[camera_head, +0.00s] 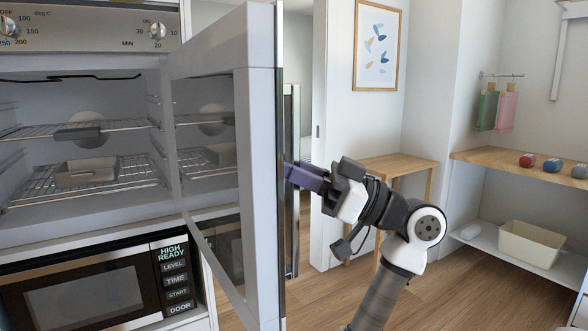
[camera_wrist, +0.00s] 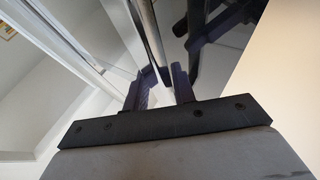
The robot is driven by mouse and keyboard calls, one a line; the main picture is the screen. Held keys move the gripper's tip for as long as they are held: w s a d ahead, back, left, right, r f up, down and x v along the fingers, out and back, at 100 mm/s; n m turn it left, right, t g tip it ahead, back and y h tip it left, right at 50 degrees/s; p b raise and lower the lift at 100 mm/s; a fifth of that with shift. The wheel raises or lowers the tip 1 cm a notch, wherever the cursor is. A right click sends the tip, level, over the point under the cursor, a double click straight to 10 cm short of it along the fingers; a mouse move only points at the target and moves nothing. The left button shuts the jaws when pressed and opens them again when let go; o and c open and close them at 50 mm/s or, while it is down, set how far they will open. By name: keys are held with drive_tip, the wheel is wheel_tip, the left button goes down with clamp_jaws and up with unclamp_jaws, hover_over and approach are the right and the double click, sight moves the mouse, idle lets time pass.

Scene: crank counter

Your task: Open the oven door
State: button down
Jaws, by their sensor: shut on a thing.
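The oven door (camera_head: 260,180) stands wide open, swung out toward me, with its glass panel facing the oven cavity (camera_head: 75,140). Its long upright metal handle (camera_head: 291,180) is on the door's outer face, and it also shows in the wrist view (camera_wrist: 150,42). My gripper (camera_head: 291,173) is at the handle about halfway down the door. In the wrist view, my gripper's dark fingers (camera_wrist: 163,88) are closed around the handle bar. The fingertips are partly hidden behind the door edge in the head view.
Inside the oven are wire racks (camera_head: 85,128) and a tray (camera_head: 85,170). A microwave (camera_head: 85,290) sits below. To the right are a small wooden table (camera_head: 400,162) and a shelf with balls (camera_head: 552,165) and a cream bin (camera_head: 525,242). The wooden floor between is clear.

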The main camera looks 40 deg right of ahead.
drive_tip(key=shift+w, duration=0.1)
drive_tip(key=c, duration=1.2)
unclamp_jaws()
drive_tip(key=shift+c, duration=0.2)
drive_tip(key=shift+f, duration=0.1)
drive_tip(key=b+v, duration=0.2)
drive_tip(key=v, duration=1.1)
drive_tip(key=shift+s+d, duration=0.2)
drive_tip(key=shift+s, duration=0.15)
